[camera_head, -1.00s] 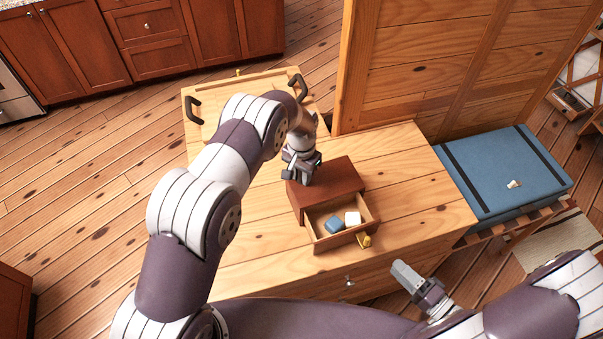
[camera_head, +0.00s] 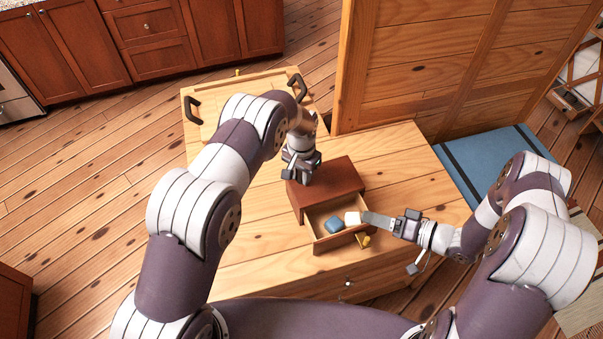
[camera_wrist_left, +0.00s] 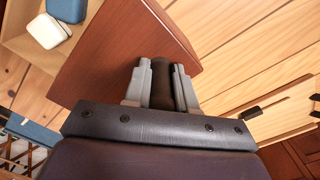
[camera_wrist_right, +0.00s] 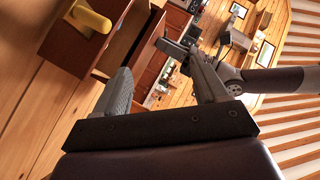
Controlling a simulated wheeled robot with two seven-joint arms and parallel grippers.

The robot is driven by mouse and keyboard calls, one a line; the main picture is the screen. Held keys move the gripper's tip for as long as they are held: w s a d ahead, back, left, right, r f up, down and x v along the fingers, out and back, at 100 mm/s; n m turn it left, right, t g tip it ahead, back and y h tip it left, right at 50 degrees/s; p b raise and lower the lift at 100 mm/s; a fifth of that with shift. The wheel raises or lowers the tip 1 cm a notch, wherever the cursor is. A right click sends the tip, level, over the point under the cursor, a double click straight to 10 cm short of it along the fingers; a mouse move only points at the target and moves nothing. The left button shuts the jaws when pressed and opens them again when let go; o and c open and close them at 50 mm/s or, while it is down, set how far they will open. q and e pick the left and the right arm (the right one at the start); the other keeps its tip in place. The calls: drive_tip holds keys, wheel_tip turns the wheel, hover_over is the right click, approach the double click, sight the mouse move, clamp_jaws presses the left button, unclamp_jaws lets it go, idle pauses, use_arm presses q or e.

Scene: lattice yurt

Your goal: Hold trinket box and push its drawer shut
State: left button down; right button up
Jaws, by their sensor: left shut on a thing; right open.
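The reddish-brown trinket box (camera_head: 335,178) sits on the wooden cabinet top, and its lighter drawer (camera_head: 320,243) is pulled out toward me. A blue piece (camera_head: 334,224) and a white piece (camera_head: 353,217) lie in the drawer. A yellow knob (camera_head: 365,239) is on the drawer front, and it also shows in the right wrist view (camera_wrist_right: 92,18). My left gripper (camera_head: 300,180) is at the box's top; the left wrist view shows it shut on a dark upright part (camera_wrist_left: 162,85) of the box. My right gripper (camera_head: 394,243) is open and empty beside the drawer front; contact is unclear.
The cabinet top (camera_head: 420,185) is clear to the right of the box. A tray with black handles (camera_head: 194,110) lies at the back left. A wooden panel (camera_head: 440,70) rises behind the cabinet.

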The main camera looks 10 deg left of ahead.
use_arm(q)
drive_tip(key=shift+f, duration=0.15)
use_arm(e)
drive_tip(key=w+a+r+n+h, duration=0.2)
drive_tip(key=a+r+n, duration=0.1)
drive_tip(key=a, duration=0.1)
use_arm(q)
drive_tip(key=shift+a, duration=0.2)
drive_tip(key=shift+s, duration=0.2)
use_arm(e)
drive_tip(key=n+g+h, duration=0.2)
drive_tip(key=n+h, duration=0.3)
hover_over(369, 239)
drive_tip(key=shift+s+a+f, duration=0.1)
drive_tip(key=shift+f, duration=0.55)
drive_tip(key=shift+s+a+f, duration=0.1)
drive_tip(key=shift+f, duration=0.5)
use_arm(q)
drive_tip(key=shift+d, duration=0.15)
drive_tip(key=shift+w, duration=0.1)
use_arm(e)
drive_tip(key=shift+n+h, duration=0.3)
drive_tip(key=shift+n, duration=0.2)
drive_tip(key=shift+d+f, duration=0.2)
drive_tip(key=shift+f, duration=3.45)
drive_tip(key=shift+c, duration=0.3)
clamp_jaws()
drive_tip(key=c, duration=1.3)
unclamp_jaws()
